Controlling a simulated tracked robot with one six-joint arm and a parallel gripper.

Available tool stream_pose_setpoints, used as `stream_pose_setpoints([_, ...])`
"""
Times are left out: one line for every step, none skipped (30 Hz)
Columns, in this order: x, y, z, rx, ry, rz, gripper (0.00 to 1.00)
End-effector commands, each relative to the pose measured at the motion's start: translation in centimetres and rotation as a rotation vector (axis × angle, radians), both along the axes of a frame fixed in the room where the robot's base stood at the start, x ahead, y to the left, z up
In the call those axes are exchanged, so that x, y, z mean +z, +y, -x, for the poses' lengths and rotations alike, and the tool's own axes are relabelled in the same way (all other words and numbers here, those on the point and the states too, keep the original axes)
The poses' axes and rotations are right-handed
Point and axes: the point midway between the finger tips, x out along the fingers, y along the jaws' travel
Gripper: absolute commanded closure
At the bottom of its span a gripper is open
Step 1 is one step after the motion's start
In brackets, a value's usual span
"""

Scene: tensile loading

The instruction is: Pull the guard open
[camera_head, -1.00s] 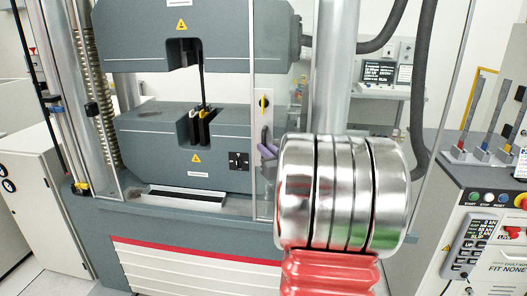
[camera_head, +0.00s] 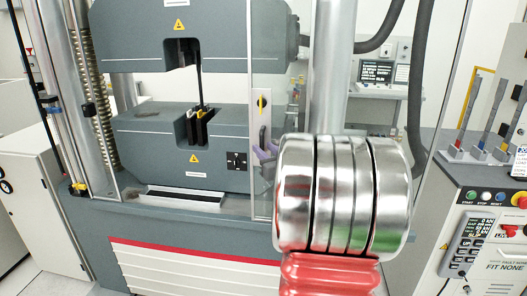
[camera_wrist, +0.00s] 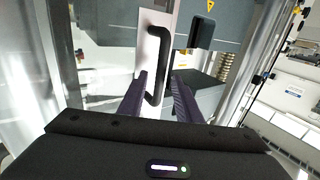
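The clear guard (camera_head: 225,130) stands in front of the grey testing machine. Its edge carries a pale vertical plate with a black bar handle (camera_wrist: 162,45), seen end to end in the wrist view. My gripper (camera_wrist: 158,90) has two dark purple fingers, one on each side of the handle's lower part. Gaps show between fingers and handle, so it looks open around it, not clamped. In the head view my gripper (camera_head: 264,146) is small beside the plate, partly hidden by my arm, and the handle is hard to make out.
Behind the guard are the upper grip block (camera_head: 140,35) and lower grip block (camera_head: 150,150), with a thin dark specimen (camera_head: 199,82) between them. Metal columns (camera_head: 330,60) stand at both sides. A control console (camera_head: 485,225) with a specimen rack is at the right.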

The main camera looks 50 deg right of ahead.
Motion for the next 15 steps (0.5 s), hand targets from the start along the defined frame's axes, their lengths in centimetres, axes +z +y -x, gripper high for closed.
stream_pose_setpoints([0.1, 0.2, 0.5, -0.002, -0.001, 0.001, 0.69])
stream_pose_setpoints([0.1, 0.3, 0.9, -0.002, -0.001, 0.0, 0.69])
stream_pose_setpoints([0.1, 0.4, 1.4, -0.003, -0.001, 0.0, 0.69])
stream_pose_setpoints([0.1, 0.6, 1.8, -0.003, -0.001, 0.0, 0.69])
stream_pose_setpoints([0.0, 0.8, 2.2, -0.003, 0.0, 0.0, 0.69])
stream_pose_setpoints([0.1, 1.1, 2.7, -0.002, 0.0, 0.001, 0.69])
stream_pose_setpoints([0.0, 1.3, 3.2, -0.002, 0.0, 0.001, 0.69])
stream_pose_setpoints([0.0, 1.5, 3.7, -0.002, -0.001, 0.001, 0.69])
stream_pose_setpoints([0.1, 1.8, 4.3, -0.002, -0.001, 0.001, 0.69])
stream_pose_setpoints([0.0, 2.0, 4.8, -0.002, 0.0, 0.0, 0.69])
stream_pose_setpoints([0.0, 2.2, 5.3, -0.002, 0.0, 0.0, 0.69])
stream_pose_setpoints([0.0, 2.4, 5.9, -0.003, -0.001, 0.0, 0.69])
stream_pose_setpoints([0.0, 2.6, 6.4, -0.002, 0.0, -0.001, 0.69])
stream_pose_setpoints([0.0, 2.8, 6.9, -0.002, 0.0, 0.0, 0.69])
stream_pose_setpoints([0.0, 3.1, 7.5, -0.003, 0.001, 0.001, 0.69])
